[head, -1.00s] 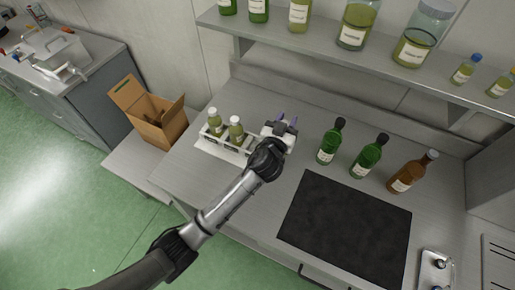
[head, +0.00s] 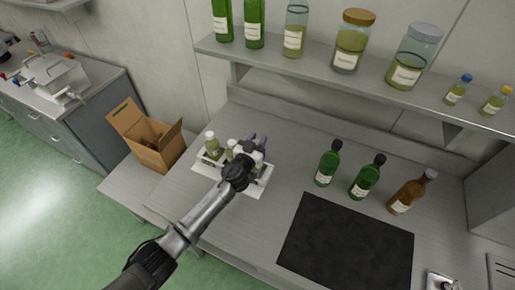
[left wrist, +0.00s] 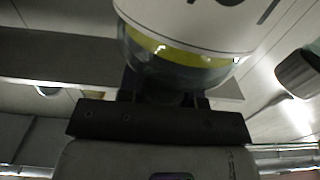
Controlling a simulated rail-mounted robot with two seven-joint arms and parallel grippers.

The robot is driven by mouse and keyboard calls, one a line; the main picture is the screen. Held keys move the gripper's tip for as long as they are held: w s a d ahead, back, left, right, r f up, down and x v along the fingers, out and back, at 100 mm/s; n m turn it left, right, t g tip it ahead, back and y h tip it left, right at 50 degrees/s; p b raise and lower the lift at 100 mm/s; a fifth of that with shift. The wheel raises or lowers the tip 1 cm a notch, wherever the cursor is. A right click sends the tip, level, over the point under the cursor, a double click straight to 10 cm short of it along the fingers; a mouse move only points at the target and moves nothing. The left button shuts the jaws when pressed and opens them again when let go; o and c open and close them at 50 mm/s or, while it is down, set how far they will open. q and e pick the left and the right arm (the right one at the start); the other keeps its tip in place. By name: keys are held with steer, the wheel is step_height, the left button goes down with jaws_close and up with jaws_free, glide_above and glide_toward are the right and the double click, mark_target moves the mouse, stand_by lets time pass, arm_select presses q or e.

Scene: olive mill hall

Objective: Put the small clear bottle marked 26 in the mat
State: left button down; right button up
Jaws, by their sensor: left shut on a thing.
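My left gripper (head: 258,146) is over the right part of a white rack (head: 262,181) on the steel counter. In the left wrist view it is shut on a small clear bottle (left wrist: 180,62) with yellow-green oil and a white label. Only part of the label's writing shows, and I cannot read the number. In the head view the gripper and arm mostly hide this bottle. Other small bottles stand in the rack; the left one (head: 212,146) shows clearly, another (head: 232,150) is partly covered. The black mat (head: 345,245) lies flat and bare at the front right.
Two green bottles (head: 327,165) (head: 366,178) and a brown bottle (head: 408,194) stand behind the mat. A shelf (head: 300,62) with jars and bottles hangs above the back. An open cardboard box (head: 158,153) is at the left. The counter between rack and mat is clear.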

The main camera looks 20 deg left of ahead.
arm_select(q)
steer(key=shift+f+b, duration=0.95)
steer(key=shift+f, duration=1)
steer(key=shift+f+b, duration=0.25)
steer(key=shift+b, duration=0.05)
steer(key=c, duration=0.8)
jaws_free()
steer(key=shift+r, duration=0.1)
